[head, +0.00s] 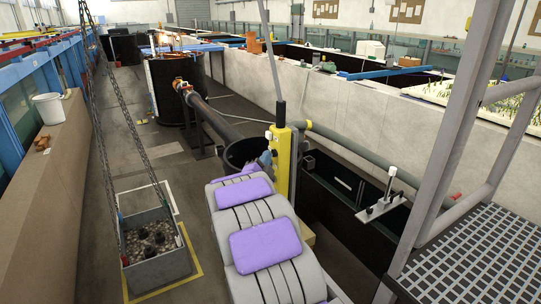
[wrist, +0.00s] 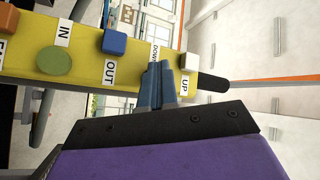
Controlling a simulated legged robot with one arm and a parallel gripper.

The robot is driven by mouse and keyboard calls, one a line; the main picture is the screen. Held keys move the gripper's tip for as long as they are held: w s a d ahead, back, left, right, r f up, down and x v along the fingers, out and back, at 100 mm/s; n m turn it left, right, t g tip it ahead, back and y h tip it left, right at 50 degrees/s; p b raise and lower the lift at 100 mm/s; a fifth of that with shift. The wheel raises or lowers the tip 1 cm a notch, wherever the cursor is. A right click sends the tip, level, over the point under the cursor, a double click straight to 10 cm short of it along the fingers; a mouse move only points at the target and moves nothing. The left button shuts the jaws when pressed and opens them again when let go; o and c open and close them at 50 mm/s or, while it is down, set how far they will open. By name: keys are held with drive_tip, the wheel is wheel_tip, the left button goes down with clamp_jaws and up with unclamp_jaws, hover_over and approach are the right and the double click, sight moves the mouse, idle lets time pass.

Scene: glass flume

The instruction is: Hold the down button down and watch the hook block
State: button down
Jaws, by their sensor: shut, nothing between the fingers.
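The yellow pendant (head: 281,160) hangs beside my gripper (head: 267,160) in the head view. In the wrist view the pendant (wrist: 25,57) lies sideways, with a green button (wrist: 54,60), a blue button (wrist: 114,42) and a white button (wrist: 188,62). My gripper (wrist: 158,66) is shut and empty, its blue fingertips at the DOWN label (wrist: 154,52). The down button is hidden behind the fingers; I cannot tell whether it is pressed. Chains (head: 117,90) rise from a grey bin of stones (head: 158,270) to the top edge; I cannot make out the hook block.
The bin is within a yellow floor outline (head: 198,266); I cannot tell whether it touches the floor. A dark pipe (head: 215,118) runs from a black tank (head: 170,95). Grey stair rails and a grated step (head: 480,255) stand at right. The left aisle floor is mostly clear.

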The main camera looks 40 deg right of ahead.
drive_tip(key=shift+a, duration=0.1)
drive_tip(key=shift+w+a, duration=0.25)
drive_tip(key=shift+a, duration=0.65)
drive_tip(key=shift+w+a, duration=0.2)
drive_tip(key=shift+a, duration=0.6)
drive_tip(key=shift+w+a, duration=0.15)
drive_tip(key=shift+a, duration=0.7)
drive_tip(key=shift+w+a, duration=0.2)
drive_tip(key=shift+a, duration=0.6)
drive_tip(key=shift+w+a, duration=0.1)
